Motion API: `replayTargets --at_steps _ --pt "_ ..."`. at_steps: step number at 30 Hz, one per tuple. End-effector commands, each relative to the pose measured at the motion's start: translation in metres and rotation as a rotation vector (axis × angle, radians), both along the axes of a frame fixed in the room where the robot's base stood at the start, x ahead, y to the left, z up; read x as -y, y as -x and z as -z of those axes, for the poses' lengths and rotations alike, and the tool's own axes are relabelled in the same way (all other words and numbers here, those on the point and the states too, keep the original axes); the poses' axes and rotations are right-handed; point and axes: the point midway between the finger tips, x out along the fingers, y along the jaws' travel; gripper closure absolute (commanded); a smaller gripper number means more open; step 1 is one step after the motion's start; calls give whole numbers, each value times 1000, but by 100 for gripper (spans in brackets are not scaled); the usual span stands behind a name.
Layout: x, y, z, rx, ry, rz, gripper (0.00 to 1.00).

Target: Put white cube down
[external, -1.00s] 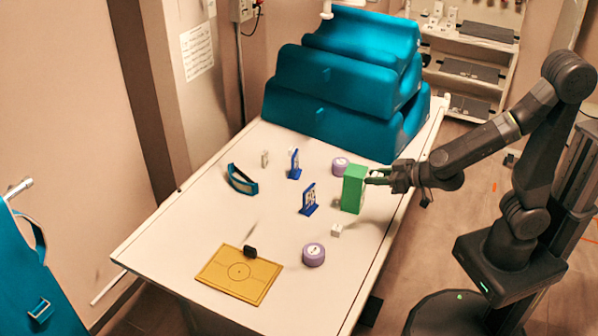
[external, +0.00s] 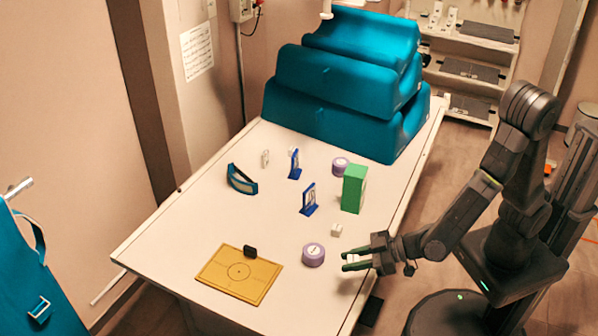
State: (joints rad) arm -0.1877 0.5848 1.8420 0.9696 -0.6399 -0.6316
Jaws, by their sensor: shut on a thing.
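My gripper (external: 354,261) is over the right front part of the table, just right of the front purple roll (external: 313,255). Its two green-tipped fingers are shut on a small white cube (external: 351,259), mostly hidden between them. The cube seems to be above the table, but the height is hard to tell.
The white table (external: 215,222) holds a green box (external: 354,188), two blue stands (external: 308,200), another purple roll (external: 340,164), a curved blue piece (external: 242,180) and a yellow mat (external: 238,275). Teal cushions (external: 345,85) fill the back. Table between mat and curved piece is free.

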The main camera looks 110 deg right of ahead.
Motion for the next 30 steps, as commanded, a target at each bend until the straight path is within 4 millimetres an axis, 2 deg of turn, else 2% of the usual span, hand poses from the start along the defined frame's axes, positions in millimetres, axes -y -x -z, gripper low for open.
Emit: replayTargets --at_steps 1,3,6,11,19,30 --pt "-14 -4 7 -2 0 -25 99" --pt "-26 -9 11 0 -2 -49 99" --pt "-36 -12 16 3 -3 -68 99" --pt "-34 -7 24 -1 -3 -94 99" --pt "-26 14 46 -4 -3 -212 99" --pt "-39 36 66 -1 -5 -367 99"
